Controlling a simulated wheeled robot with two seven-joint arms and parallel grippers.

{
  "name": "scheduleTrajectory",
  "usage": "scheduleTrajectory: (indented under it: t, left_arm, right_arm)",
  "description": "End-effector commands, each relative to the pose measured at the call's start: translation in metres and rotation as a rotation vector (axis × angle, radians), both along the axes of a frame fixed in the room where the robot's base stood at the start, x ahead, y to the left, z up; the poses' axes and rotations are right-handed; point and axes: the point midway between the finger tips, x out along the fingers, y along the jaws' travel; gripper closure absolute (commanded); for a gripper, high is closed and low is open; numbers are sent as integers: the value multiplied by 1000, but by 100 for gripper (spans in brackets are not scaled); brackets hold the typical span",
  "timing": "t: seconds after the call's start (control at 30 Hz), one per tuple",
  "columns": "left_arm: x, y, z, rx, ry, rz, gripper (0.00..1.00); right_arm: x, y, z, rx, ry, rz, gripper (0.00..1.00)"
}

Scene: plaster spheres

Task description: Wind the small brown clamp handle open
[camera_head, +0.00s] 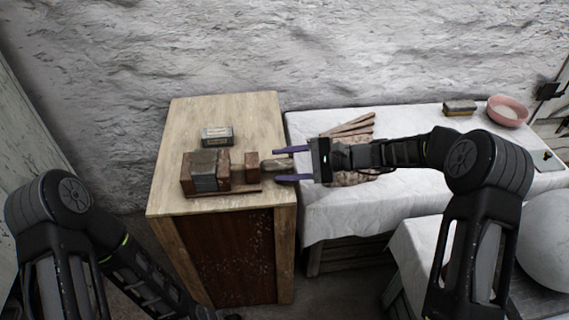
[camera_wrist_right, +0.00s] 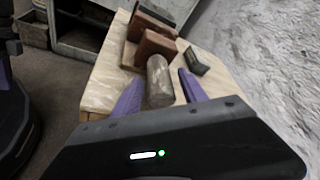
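The clamp (camera_head: 223,164) stands on the wooden cabinet top, made of reddish-brown blocks on a flat base. A grey block (camera_head: 204,178) sits between its brown blocks. Its small grey-brown handle (camera_head: 272,167), a stubby cylinder, points right towards my right gripper. My right gripper (camera_head: 292,164) is open, with purple fingers reaching left on either side of the handle's end. In the right wrist view the handle (camera_wrist_right: 159,82) lies between the two spread fingers (camera_wrist_right: 160,92), with a visible gap on the right; contact on the left is unclear. My left arm hangs low at the left, its gripper out of view.
A small dark box (camera_head: 217,135) lies behind the clamp on the cabinet (camera_head: 245,108). The white-covered table (camera_head: 420,190) at right holds brown slats (camera_head: 350,127), a block (camera_head: 459,108) and a pink bowl (camera_head: 507,112). A white sphere (camera_head: 548,240) stands at lower right. The rough wall is behind.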

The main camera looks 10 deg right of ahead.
Motion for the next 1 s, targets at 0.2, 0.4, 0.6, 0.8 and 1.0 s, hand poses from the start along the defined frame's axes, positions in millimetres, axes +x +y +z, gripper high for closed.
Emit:
scheduleTrajectory:
  t: [0.2, 0.4, 0.6, 0.8, 1.0]
  left_arm:
    - [0, 0, 0, 0, 0, 0, 100]
    - [0, 0, 0, 0, 0, 0, 100]
    - [0, 0, 0, 0, 0, 0, 100]
    - [0, 0, -1, 0, 0, 0, 100]
    - [0, 0, -11, 0, 0, 0, 100]
  right_arm:
    - [0, 0, 0, 0, 0, 0, 69]
    - [0, 0, 0, 0, 0, 0, 85]
    - [0, 0, 0, 0, 0, 0, 100]
    - [0, 0, 0, 0, -2, 0, 100]
    - [0, -1, -3, -1, -34, -1, 100]
